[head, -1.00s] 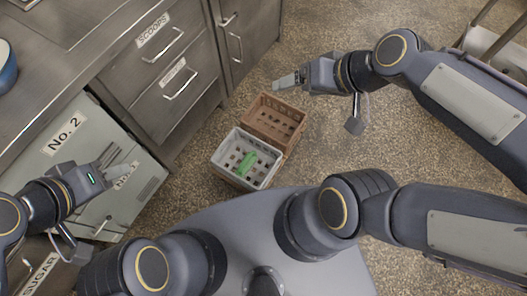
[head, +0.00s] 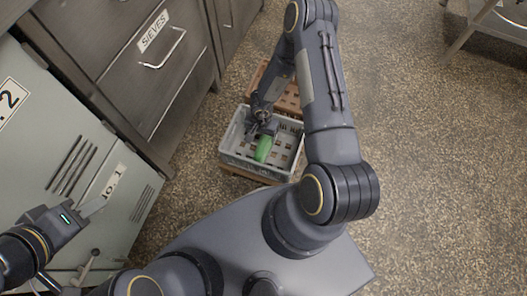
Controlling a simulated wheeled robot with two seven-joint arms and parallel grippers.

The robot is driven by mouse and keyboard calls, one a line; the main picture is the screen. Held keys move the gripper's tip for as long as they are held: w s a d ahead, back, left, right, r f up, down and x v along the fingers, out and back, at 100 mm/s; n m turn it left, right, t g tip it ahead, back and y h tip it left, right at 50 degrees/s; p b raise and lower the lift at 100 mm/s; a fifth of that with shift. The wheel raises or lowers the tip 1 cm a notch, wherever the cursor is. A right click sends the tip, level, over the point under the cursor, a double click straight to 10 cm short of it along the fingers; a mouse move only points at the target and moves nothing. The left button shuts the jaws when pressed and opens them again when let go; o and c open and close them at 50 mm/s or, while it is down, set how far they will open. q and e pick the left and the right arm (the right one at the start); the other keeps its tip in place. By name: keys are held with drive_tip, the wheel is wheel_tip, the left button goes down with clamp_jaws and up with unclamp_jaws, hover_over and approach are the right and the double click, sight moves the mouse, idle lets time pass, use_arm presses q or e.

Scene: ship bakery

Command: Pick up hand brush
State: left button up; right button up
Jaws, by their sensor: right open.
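The hand brush (head: 263,150) shows as a green shape lying in the grey crate (head: 241,163), near the crate's middle. Its far end is partly hidden by my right gripper (head: 261,129). That gripper reaches down over the crate from the far side and is open, with its fingers close to the brush's far end. I cannot tell whether they touch it. My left gripper (head: 94,206) is at the lower left, in front of the grey cabinet doors and away from the crate. Its jaw gap is not clear.
A brown crate (head: 289,95) stands directly behind the grey one, partly hidden by my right arm. Drawers, one labelled SIEVES (head: 153,31), and grey cabinet doors (head: 50,160) line the left. The speckled floor (head: 430,170) at right is clear. A metal stand (head: 497,22) is at top right.

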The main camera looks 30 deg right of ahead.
sight(263, 142)
drive_tip(key=f+b, duration=0.1)
drive_tip(key=f, duration=0.1)
drive_tip(key=f+b, duration=0.2)
drive_tip(key=s+f+b, duration=0.1)
drive_tip(key=f+b, duration=0.1)
drive_tip(key=f, duration=0.1)
drive_tip(key=shift+d, duration=0.1)
drive_tip(key=shift+f+b, duration=0.3)
drive_tip(key=shift+f, duration=0.3)
drive_tip(key=shift+r, duration=0.1)
drive_tip(key=shift+c, duration=0.2)
drive_tip(key=c, duration=1.1)
wheel_tip(263, 142, up, 10)
drive_tip(key=p, duration=0.6)
drive_tip(key=shift+p, duration=0.35)
